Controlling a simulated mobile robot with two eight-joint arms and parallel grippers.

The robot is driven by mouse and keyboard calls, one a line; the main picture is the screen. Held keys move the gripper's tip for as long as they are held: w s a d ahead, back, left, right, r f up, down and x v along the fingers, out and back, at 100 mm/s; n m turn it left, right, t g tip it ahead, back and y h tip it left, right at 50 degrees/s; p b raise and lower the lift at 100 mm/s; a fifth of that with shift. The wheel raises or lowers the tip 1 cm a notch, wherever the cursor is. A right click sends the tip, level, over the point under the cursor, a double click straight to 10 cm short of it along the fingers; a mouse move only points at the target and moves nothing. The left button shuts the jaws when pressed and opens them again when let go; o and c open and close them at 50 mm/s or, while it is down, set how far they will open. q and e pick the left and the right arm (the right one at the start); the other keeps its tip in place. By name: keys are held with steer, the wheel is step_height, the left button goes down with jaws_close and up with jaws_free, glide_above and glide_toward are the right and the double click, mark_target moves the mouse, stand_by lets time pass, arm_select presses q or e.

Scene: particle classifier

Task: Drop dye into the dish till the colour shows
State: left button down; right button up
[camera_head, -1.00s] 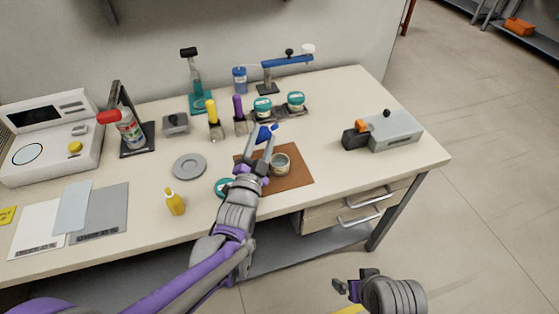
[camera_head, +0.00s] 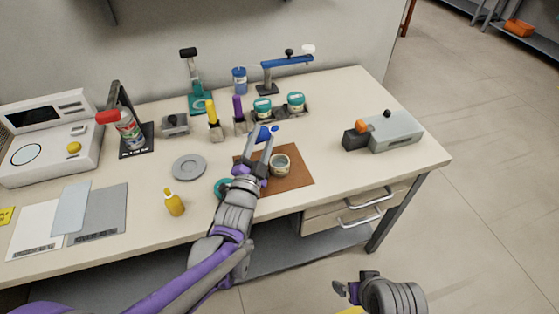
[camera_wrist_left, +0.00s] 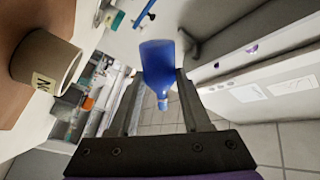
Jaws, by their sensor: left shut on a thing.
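My left gripper (camera_head: 266,146) is shut on a blue dropper bottle (camera_head: 263,134). In the left wrist view the blue bottle (camera_wrist_left: 160,72) sits between the two fingers, its narrow tip pointing to the bottom of the picture. The dish (camera_head: 280,164) is a small beige round pot on the brown mat (camera_head: 293,182). It stands just right of my left gripper, apart from the bottle. The dish (camera_wrist_left: 45,62) also shows at the left of the wrist view, with a label on its side. Its contents are not clear. My right gripper (camera_head: 345,288) is low, off the table; its jaw opening is unclear.
A teal lid (camera_head: 222,187) is partly hidden by my left arm. A grey round plate (camera_head: 189,167) and a yellow bottle (camera_head: 174,202) stand left. Several jars and a blue-armed stand (camera_head: 287,62) are behind.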

arm_select(q)
steer(key=shift+a+f+m, duration=0.1)
steer(key=shift+a+m, duration=0.05)
steer(key=shift+m, duration=0.45)
stand_by(1.0)
steer(key=shift+w+a+f+m+h+b, duration=0.15)
steer(key=shift+f+m+h+b, duration=0.25)
steer(key=shift+f+m+b, duration=0.5)
stand_by(1.6)
steer(key=shift+a+f+m+h+b, duration=0.15)
steer(key=shift+m+h+b, duration=0.35)
steer(key=shift+m, duration=0.7)
stand_by(1.3)
steer(key=shift+f+m, duration=0.25)
steer(key=shift+m, duration=0.35)
stand_by(0.8)
